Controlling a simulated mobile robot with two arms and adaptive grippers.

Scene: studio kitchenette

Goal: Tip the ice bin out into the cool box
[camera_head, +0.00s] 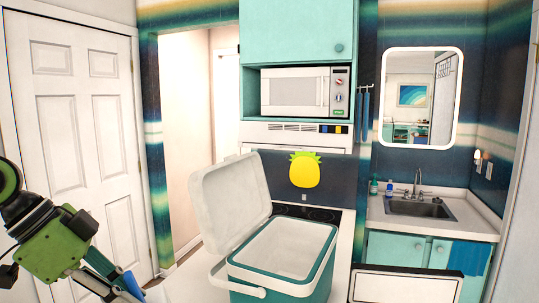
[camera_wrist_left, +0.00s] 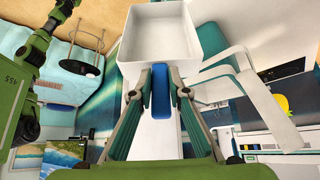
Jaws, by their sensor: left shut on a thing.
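The cool box (camera_head: 296,288), teal with a white rim and liner, stands on the white counter with its white lid (camera_head: 230,200) raised at its left. The part of its inside that I see looks empty. My left gripper (camera_head: 120,284) is at the lower left of the head view, left of the cool box. In the left wrist view my left gripper (camera_wrist_left: 160,72) is shut on the blue handle (camera_wrist_left: 161,92) of the white ice bin (camera_wrist_left: 160,12). The bin's visible inside is plain white; I make out no ice. My right gripper is not in view.
A white panelled door (camera_head: 85,110) is behind my left arm. A pineapple picture (camera_head: 304,170) and dark hob (camera_head: 305,212) are behind the cool box. A sink (camera_head: 420,209) with small bottles is at the right. A dark-edged white panel (camera_head: 405,287) is at the lower right.

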